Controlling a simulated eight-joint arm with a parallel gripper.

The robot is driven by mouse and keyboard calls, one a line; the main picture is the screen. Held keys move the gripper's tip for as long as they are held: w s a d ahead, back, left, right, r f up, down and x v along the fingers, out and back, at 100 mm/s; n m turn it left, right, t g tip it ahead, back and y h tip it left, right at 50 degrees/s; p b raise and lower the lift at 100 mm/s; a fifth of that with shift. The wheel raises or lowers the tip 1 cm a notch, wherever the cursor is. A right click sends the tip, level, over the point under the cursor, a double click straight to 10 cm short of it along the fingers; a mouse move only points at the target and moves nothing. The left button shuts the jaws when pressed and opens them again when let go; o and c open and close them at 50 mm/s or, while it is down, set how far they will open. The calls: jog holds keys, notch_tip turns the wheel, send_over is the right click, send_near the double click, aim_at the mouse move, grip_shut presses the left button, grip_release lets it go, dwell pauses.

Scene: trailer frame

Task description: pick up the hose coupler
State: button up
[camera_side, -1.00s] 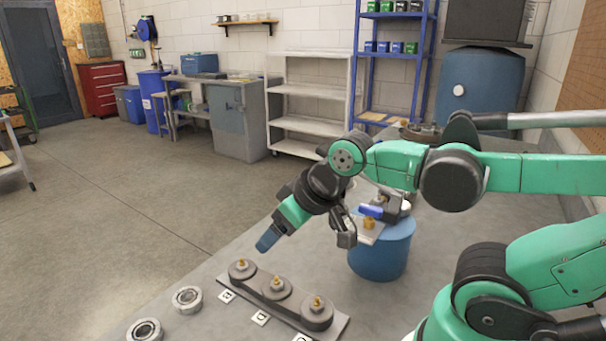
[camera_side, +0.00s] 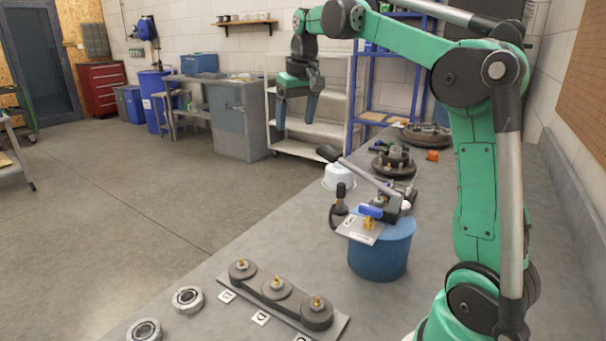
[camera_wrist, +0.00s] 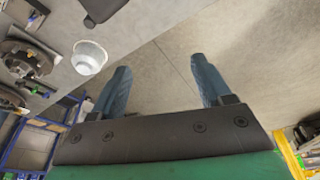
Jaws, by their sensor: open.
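My gripper (camera_side: 296,108) is raised high at the upper middle of the side view, with its two blue fingers pointing down, apart and empty. In the wrist view my gripper (camera_wrist: 160,80) shows its spread fingers over bare floor, with nothing between them. I cannot tell for sure which item is the hose coupler. A small brass fitting (camera_side: 369,224) with a blue lever (camera_side: 371,210) sits on a plate atop a blue drum (camera_side: 380,260), well below my gripper. Several brass-tipped fittings (camera_side: 276,283) stand on round grey bases along a strip on the bench.
A white bowl (camera_side: 340,179) stands behind the drum; it also shows in the wrist view (camera_wrist: 88,57). Dark round hub parts (camera_side: 394,160) and an orange piece (camera_side: 433,155) lie farther back on the bench (camera_side: 250,260). Two metal rings (camera_side: 187,298) lie at the front left.

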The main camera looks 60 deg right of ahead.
jog(key=d+f+m+g, duration=0.1)
jog(key=d+f+m, duration=0.15)
jog(key=d, duration=0.55)
jog(key=g+y, duration=0.1)
jog(key=g, duration=0.1)
send_over(341, 197)
jog(key=d, duration=0.1)
notch_tip(341, 197, down, 6)
jog(key=shift+m, duration=0.35)
jog(key=f, duration=1.5)
jog(key=shift+w+f, duration=0.1)
jog(key=shift+w, duration=0.15)
grip_shut()
